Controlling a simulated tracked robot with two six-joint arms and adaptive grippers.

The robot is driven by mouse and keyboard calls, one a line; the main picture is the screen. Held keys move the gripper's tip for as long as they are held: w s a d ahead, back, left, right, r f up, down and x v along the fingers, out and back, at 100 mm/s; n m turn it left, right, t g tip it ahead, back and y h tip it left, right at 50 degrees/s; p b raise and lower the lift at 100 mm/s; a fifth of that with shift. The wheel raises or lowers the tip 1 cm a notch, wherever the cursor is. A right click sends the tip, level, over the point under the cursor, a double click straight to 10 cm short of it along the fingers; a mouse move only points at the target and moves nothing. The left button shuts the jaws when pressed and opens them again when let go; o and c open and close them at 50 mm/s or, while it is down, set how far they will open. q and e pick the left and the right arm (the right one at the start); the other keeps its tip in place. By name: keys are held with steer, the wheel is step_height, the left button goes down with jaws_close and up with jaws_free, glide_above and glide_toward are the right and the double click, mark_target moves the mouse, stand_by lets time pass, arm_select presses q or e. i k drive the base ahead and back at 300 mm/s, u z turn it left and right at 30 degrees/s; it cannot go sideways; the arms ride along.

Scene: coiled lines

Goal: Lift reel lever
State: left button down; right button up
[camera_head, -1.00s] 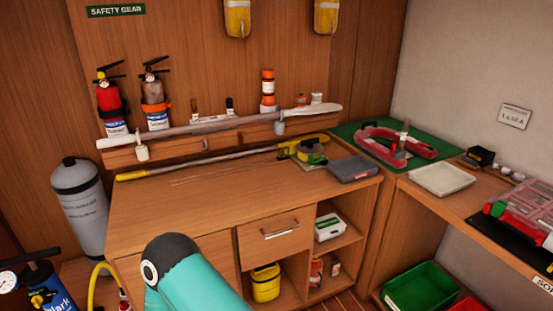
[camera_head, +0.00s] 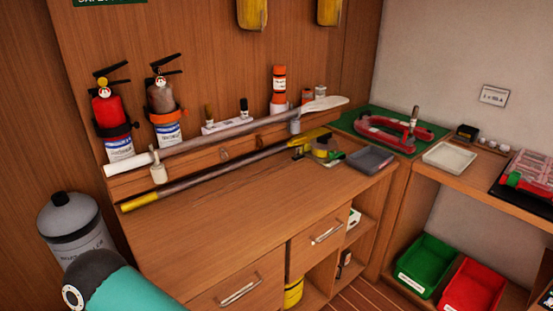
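No part that I can name for certain as the reel lever shows. A red U-shaped device (camera_head: 392,134) lies on a green mat (camera_head: 432,128) at the back right, with a short upright grey post (camera_head: 414,117) at its right end. A small yellow-and-green item (camera_head: 325,150), perhaps a reel, sits at the right end of a long pole (camera_head: 225,173) on the wooden counter. A teal and black link of my own arm shows at the lower left. Neither of my grippers is in view.
The wooden counter (camera_head: 235,220) is clear in front of the pole. A grey tray (camera_head: 370,159) and a white tray (camera_head: 449,157) lie to the right. Two extinguishers (camera_head: 112,115) stand at the back left. Green (camera_head: 426,262) and red (camera_head: 474,287) bins are low at the right.

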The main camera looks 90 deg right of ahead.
mark_target(333, 157)
steer(key=u, duration=1.4)
steer(key=i, duration=0.15)
steer(key=z, duration=3.25)
steer(key=i, duration=0.2)
steer(key=z, duration=1.9)
steer(key=k, duration=0.65)
steer(key=z, duration=0.35)
steer(key=i, duration=1.65)
steer(key=u, duration=0.3)
